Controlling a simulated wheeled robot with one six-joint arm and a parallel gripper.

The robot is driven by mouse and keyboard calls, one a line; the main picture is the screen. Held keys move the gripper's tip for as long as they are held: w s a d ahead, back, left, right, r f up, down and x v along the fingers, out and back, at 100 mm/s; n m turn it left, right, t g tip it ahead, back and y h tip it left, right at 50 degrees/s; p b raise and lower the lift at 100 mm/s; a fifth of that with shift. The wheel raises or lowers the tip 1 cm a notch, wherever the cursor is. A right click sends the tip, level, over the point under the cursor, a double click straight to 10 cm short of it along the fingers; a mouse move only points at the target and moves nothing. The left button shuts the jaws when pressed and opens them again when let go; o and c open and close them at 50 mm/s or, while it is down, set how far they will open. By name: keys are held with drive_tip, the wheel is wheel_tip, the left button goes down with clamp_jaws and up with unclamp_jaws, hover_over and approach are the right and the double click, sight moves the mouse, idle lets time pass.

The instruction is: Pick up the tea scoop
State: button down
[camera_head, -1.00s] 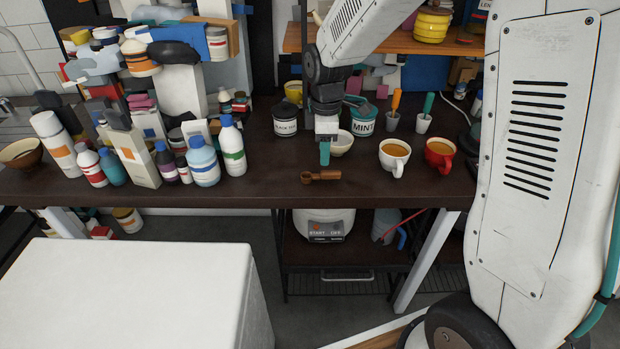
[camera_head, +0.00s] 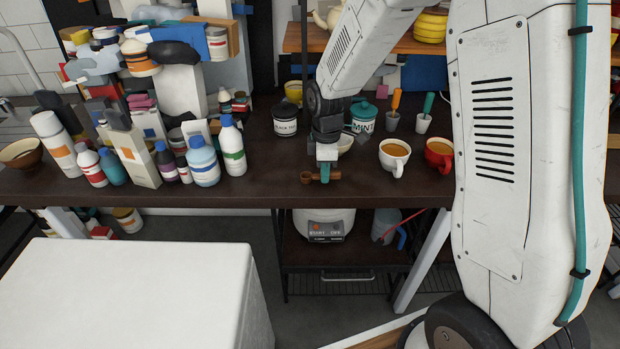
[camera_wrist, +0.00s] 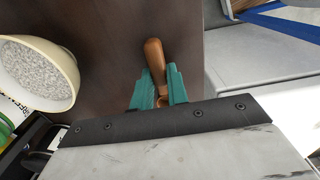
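The tea scoop is a small brown wooden scoop lying near the front edge of the dark table. In the head view its round bowl (camera_head: 307,178) shows left of my gripper (camera_head: 325,177) and a bit of handle shows on the right. My gripper points down over the scoop. In the wrist view, the teal fingers of my gripper (camera_wrist: 159,82) stand on either side of the scoop (camera_wrist: 154,55), apart, with its handle reaching out beyond the tips. The gripper looks open around it. The bowl is partly hidden between the fingers.
A cream bowl with grey grains (camera_wrist: 40,72) is close beside my gripper. A mint tin (camera_head: 362,118), a black tea tin (camera_head: 285,121), a white cup (camera_head: 394,157) and a red cup (camera_head: 439,154) stand nearby. Several bottles (camera_head: 204,163) crowd the left. The front table strip is clear.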

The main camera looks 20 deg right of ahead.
idle(0.3)
drive_tip(key=shift+r, duration=0.5)
drive_tip(key=r, duration=0.2)
drive_tip(key=shift+s+a+r, duration=0.25)
drive_tip(key=shift+s+r, duration=0.1)
drive_tip(key=shift+r, duration=0.05)
drive_tip(key=s+a+r, duration=0.1)
drive_tip(key=s+a, duration=0.7)
drive_tip(key=s, duration=0.4)
drive_tip(key=shift+s+a, duration=0.15)
drive_tip(key=shift+s, duration=0.2)
drive_tip(key=shift+r, duration=0.1)
